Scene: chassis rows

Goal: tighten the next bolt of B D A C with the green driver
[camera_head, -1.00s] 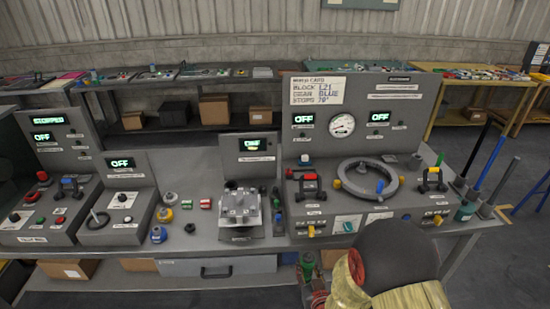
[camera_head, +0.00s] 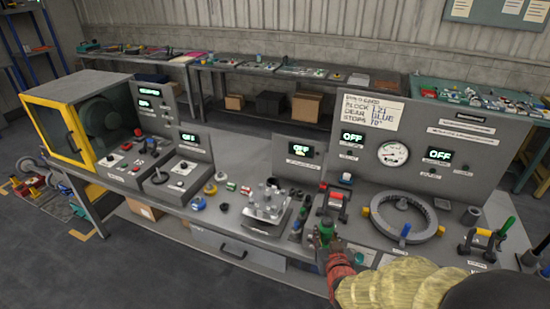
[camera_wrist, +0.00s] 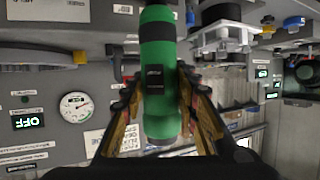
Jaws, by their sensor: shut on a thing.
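The green driver (camera_wrist: 158,75) is in my gripper (camera_wrist: 160,100), with a jaw on each side of its green body in the wrist view. In the head view the green driver (camera_head: 327,228) and my gripper (camera_head: 328,245) are over the front of the bench, just right of the bolt plate. The light metal plate (camera_head: 262,212) with several upright bolts sits on a dark stand in the middle of the bench. The driver is apart from the bolts. The bolt letters are too small to read. The driver's working end is hard to see.
Small dark posts (camera_head: 297,228) stand between plate and panel. Colored caps (camera_head: 210,187) lie to the left. A yellow-framed cabinet (camera_head: 57,125) is at far left.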

